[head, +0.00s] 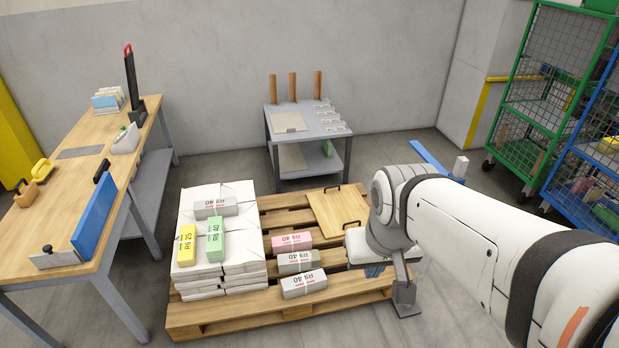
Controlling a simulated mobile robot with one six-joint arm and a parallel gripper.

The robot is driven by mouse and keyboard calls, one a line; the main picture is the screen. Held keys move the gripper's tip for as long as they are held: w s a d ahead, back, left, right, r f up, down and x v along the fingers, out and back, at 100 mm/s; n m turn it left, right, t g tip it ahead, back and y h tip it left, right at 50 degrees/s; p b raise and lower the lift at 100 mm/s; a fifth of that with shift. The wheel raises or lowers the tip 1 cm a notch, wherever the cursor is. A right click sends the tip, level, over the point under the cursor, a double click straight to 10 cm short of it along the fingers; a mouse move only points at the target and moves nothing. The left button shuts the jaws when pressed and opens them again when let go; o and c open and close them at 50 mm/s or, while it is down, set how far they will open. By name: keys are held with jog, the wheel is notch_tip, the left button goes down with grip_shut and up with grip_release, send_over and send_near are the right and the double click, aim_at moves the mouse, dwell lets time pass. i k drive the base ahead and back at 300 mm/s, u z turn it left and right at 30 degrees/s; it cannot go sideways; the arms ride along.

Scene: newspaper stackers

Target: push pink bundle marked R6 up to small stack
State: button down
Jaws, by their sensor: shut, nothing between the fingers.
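The pink bundle (292,242) lies on the pallet (190,318), right of the stack of white paper bundles (220,240). A narrow gap shows between them. Its printed label is too small to read surely. The white stack carries a grey bundle (216,207), a green bundle (215,240) and a yellow bundle (187,246). My gripper (374,270) is shut and empty, low over the pallet's right part, right of the pink bundle and apart from it. My wrist hides part of the pallet there.
Two grey bundles (298,262) (304,284) lie in front of the pink one. A wooden board with handles (338,218) lies behind it. A small grey table (310,130) stands at the back, a workbench (60,235) at left, mesh carts (545,100) at right.

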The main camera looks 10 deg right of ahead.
aim_at(300, 242)
jog(key=z, duration=0.35)
jog(key=i, duration=1.65)
jog(key=u, duration=0.5)
jog(key=k, duration=0.9)
jog(key=u, duration=0.1)
jog(key=i, duration=0.9)
